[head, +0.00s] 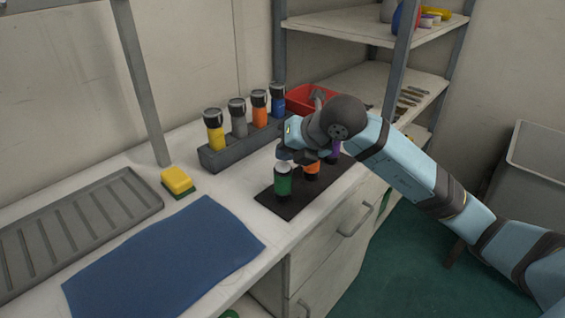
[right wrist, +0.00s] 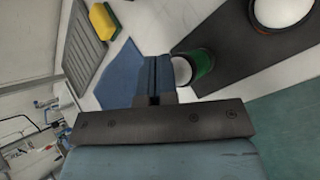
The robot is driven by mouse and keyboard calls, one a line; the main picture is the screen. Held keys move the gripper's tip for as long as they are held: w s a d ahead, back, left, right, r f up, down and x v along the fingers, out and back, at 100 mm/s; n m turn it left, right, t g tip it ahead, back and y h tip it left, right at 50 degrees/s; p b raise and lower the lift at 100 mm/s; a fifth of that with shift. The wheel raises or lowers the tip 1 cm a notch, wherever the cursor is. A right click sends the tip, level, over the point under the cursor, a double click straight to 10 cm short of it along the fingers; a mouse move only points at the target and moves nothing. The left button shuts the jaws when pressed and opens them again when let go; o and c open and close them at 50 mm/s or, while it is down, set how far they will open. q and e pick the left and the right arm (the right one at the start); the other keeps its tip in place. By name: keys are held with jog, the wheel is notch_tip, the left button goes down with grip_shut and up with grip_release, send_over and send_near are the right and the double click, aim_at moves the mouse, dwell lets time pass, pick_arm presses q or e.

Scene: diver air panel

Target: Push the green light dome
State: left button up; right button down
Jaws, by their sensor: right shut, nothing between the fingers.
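The green light (head: 283,187) stands upright on a dark mat (head: 268,198), with a pale dome on top. My right gripper (head: 286,154) is shut and empty, just above the dome in the head view. In the right wrist view its closed fingers (right wrist: 154,78) are beside the white dome (right wrist: 182,71) of the green light (right wrist: 201,66). I cannot tell if they touch. An orange light (head: 312,168) and a purple one (head: 334,150) stand behind it on the mat, partly hidden by my gripper. My left gripper is not in view.
A dark rack (head: 217,158) holds several coloured lights behind the mat. A red bin (head: 312,98) is at the back. A yellow-green sponge (head: 178,182), a blue cloth (head: 165,250) and a grey tray (head: 75,225) lie to the left. Drawers are below the bench edge.

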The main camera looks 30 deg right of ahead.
jog(key=shift+r, duration=0.45)
jog(key=shift+r+p, duration=1.95)
jog(key=shift+r, duration=1.1)
jog(key=shift+f, duration=0.1)
